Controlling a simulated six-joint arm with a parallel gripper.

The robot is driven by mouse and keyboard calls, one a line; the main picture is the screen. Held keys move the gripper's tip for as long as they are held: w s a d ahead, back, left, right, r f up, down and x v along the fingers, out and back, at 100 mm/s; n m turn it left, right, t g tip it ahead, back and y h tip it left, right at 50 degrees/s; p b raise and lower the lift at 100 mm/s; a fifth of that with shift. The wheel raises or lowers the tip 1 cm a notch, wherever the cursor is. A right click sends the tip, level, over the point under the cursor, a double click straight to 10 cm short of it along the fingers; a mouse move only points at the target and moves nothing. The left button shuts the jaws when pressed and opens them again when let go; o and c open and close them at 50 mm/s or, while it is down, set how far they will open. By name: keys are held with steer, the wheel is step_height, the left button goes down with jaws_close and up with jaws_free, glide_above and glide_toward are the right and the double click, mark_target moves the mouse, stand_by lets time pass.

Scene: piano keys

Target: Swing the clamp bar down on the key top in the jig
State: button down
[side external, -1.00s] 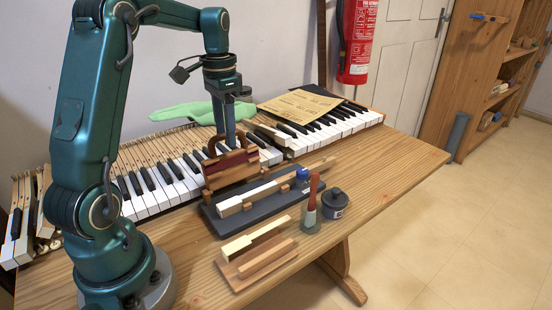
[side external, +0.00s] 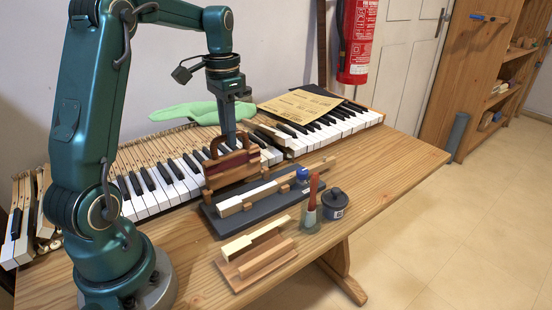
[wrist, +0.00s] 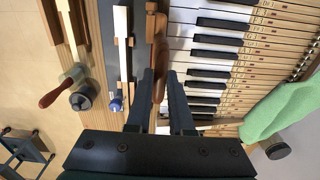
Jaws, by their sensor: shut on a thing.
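The clamp bar (side external: 234,171) is a brown wooden bar with a dark red band and an arched handle. It stands raised at the back edge of the jig's dark base (side external: 213,219). A wooden key with a white top (side external: 232,207) lies in the jig, in front of the bar and uncovered. In the wrist view the key (wrist: 122,22) lies left of the clamp bar (wrist: 152,28). My gripper (side external: 230,142) points down at the handle and is shut on it; its fingers (wrist: 161,74) flank the handle in the wrist view. The fingertips are partly hidden.
A glue jar with a red-handled brush (side external: 312,205), a dark lidded pot (side external: 335,203) and a wooden block holding a pale strip (side external: 257,258) stand in front of the jig. The keyboard (side external: 165,183) runs behind it. A green cloth (side external: 190,112) lies further back.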

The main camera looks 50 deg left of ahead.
steer(key=shift+d+r, duration=0.1)
steer(key=shift+d, duration=1.6)
steer(key=shift+d, duration=0.15)
steer(key=shift+d+f, duration=0.25)
steer(key=shift+d, duration=0.85)
